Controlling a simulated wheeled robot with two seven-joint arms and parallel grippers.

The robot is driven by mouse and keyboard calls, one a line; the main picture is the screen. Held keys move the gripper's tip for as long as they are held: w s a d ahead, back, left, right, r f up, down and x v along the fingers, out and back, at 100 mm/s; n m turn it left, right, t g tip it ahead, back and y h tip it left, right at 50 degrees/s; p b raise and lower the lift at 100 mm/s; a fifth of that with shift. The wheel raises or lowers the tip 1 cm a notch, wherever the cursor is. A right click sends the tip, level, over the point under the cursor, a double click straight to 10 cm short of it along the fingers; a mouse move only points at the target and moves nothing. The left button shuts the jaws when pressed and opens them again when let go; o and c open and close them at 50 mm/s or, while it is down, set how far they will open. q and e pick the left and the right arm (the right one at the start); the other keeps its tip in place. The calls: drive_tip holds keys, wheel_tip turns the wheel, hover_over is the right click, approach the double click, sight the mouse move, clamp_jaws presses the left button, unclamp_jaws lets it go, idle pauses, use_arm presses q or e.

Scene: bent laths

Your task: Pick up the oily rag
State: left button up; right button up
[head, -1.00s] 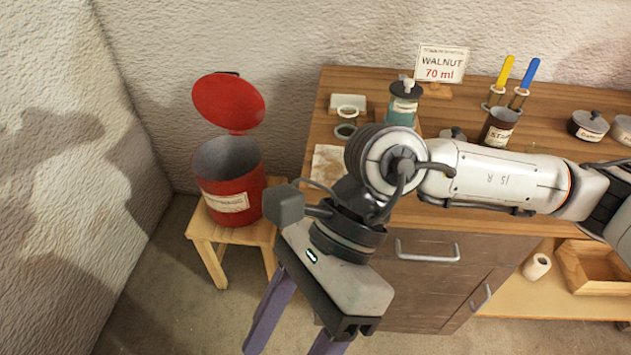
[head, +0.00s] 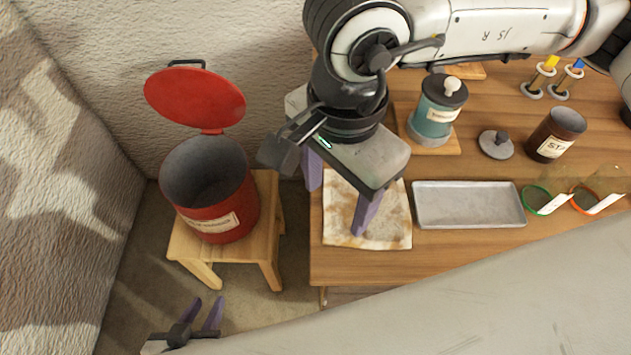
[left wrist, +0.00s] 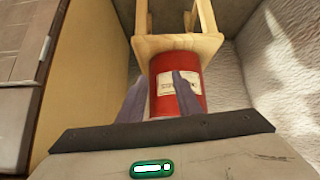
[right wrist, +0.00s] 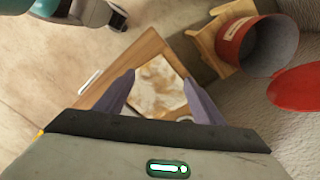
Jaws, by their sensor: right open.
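The oily rag (head: 388,222) is a cream cloth with brown stains, lying flat at the left end of the wooden worktop. It also shows between the fingers in the right wrist view (right wrist: 157,90). My right gripper (head: 338,208) is open and points down over the rag's left part, covering some of it in the head view. I cannot tell whether its fingertips touch the cloth. My left gripper (head: 206,302) is low at the front left, with its fingers apart and nothing between them. In the left wrist view its fingers (left wrist: 160,85) point toward the red can.
A red can (head: 215,205) with its lid raised stands on a wooden stool (head: 262,225) left of the worktop. A metal tray (head: 468,205) lies just right of the rag. A teal jar (head: 436,112) and a dark tin (head: 555,135) stand behind.

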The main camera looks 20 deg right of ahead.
drive_tip(key=b, duration=0.4)
hover_over(332, 237)
wheel_tip(332, 237, down, 8)
drive_tip(key=shift+r, duration=0.15)
drive_tip(key=shift+f+b, duration=0.85)
drive_tip(key=shift+b, duration=0.3)
drive_tip(key=shift+f+b, duration=0.2)
drive_tip(key=shift+b, duration=0.15)
drive_tip(key=shift+f, duration=0.15)
drive_tip(key=shift+c, duration=0.2)
use_arm(q)
wheel_tip(332, 237, down, 7)
drive_tip(key=shift+s+d, duration=0.3)
drive_tip(key=shift+s, duration=0.1)
use_arm(e)
clamp_jaws()
